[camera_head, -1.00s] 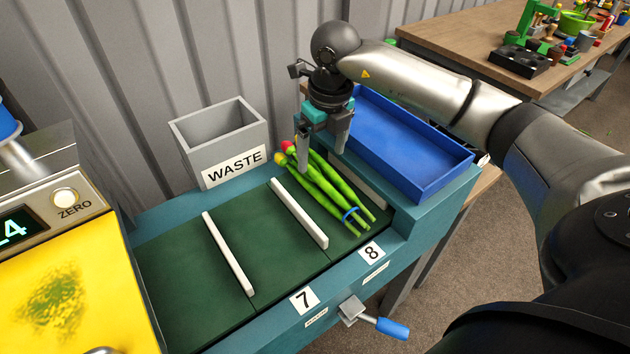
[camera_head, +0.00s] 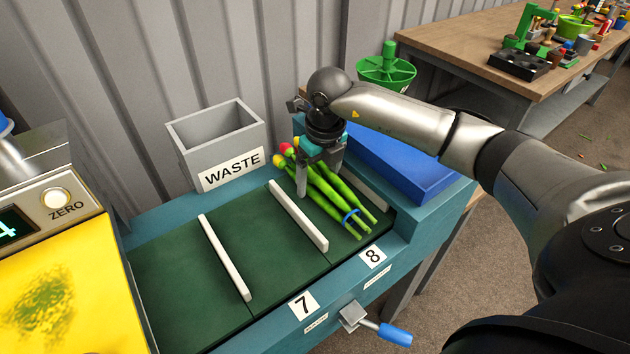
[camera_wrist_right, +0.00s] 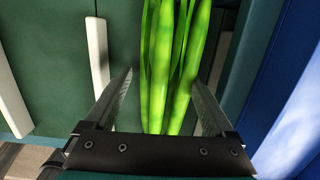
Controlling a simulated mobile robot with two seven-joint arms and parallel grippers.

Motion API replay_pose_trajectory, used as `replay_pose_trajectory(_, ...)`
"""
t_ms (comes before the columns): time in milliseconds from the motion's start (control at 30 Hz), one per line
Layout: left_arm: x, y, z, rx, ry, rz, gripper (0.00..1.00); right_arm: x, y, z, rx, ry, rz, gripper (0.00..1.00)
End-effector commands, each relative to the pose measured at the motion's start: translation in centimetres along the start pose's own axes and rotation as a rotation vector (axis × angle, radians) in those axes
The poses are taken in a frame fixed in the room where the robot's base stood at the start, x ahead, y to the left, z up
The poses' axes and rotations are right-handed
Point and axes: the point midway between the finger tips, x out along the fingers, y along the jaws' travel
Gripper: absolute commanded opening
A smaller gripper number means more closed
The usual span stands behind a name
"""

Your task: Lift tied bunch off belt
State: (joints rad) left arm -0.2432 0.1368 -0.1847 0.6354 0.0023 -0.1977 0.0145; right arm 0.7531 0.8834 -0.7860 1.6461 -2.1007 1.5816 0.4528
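The tied tulip bunch (camera_head: 328,192) lies on the green belt (camera_head: 262,262) in the section marked 8. A blue tie (camera_head: 351,215) is around its stems near the cut ends. Red and yellow heads point toward the back. My right gripper (camera_head: 319,180) is open above the bunch, with its fingers reaching down on either side of the stems. In the right wrist view the green stems (camera_wrist_right: 172,65) run between the two spread fingers (camera_wrist_right: 165,98), with gaps on both sides. My left gripper is not in view.
White dividers (camera_head: 298,215) bound the belt section. A grey waste bin (camera_head: 217,140) stands behind the belt. A blue tray (camera_head: 405,165) lies right of the bunch, partly behind my arm. A crank with a blue handle (camera_head: 394,334) sticks out in front.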

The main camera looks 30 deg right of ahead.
Motion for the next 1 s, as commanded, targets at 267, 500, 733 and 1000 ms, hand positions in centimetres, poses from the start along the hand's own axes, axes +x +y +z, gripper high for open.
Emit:
replay_pose_trajectory(267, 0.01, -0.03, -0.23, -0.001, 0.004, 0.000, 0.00, -0.05, 0.00, 0.01, 0.000, 0.000, 0.000, 0.56)
replay_pose_trajectory(500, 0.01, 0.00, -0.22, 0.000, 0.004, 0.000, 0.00, -0.05, -0.01, 0.01, 0.000, 0.000, 0.000, 0.29)
replay_pose_trajectory(733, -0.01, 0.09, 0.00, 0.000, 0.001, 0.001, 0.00, -0.06, -0.01, 0.01, 0.000, -0.001, 0.000, 0.03)
replay_pose_trajectory(1000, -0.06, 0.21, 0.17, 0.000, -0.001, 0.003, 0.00, -0.18, -0.01, 0.06, 0.000, -0.002, 0.000, 0.01)
